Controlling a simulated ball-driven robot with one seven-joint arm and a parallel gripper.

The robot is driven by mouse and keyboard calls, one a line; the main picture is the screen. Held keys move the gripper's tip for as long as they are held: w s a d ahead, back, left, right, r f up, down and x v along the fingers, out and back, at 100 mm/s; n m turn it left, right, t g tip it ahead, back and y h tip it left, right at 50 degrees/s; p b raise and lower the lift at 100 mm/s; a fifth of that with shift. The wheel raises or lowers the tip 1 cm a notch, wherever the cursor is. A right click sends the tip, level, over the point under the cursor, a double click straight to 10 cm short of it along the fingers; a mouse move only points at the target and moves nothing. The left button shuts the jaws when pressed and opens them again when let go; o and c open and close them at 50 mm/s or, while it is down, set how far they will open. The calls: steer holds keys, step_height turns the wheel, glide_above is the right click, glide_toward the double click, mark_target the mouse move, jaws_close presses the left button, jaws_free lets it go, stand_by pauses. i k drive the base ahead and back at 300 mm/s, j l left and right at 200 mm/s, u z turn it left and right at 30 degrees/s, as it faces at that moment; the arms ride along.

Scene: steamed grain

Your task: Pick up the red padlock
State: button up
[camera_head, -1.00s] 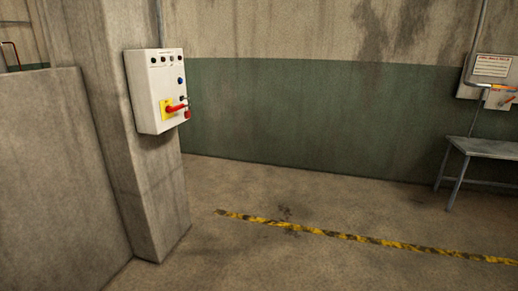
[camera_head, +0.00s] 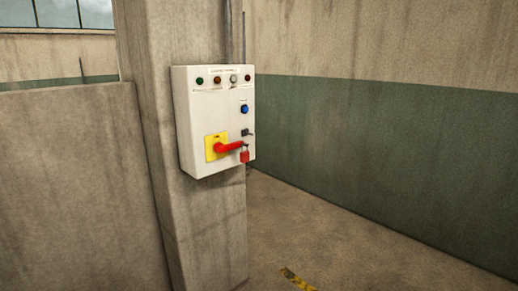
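The red padlock (camera_head: 245,156) hangs at the lower right of a white control box (camera_head: 192,131), at the free end of the red switch handle (camera_head: 229,147). The handle points right from a yellow plate (camera_head: 211,147). The padlock is small in the picture, and how its shackle is fastened is too small to tell. My gripper is not in view.
The box is fixed to a concrete pillar (camera_head: 215,230). A low concrete wall (camera_head: 80,190) joins the pillar on the left. Bare floor (camera_head: 350,240) lies to the right, with a bit of yellow-black tape (camera_head: 297,280) and a green-and-beige wall (camera_head: 400,150) behind.

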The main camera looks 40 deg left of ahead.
mark_target(244, 157)
steer(key=i+l+u, duration=0.1)
steer(key=i+u, duration=0.3)
steer(key=i+l+u, duration=0.2)
steer(key=i+u, duration=0.2)
steer(key=i+l+u, duration=0.65)
steer(key=u, duration=0.15)
steer(key=l, duration=0.1)
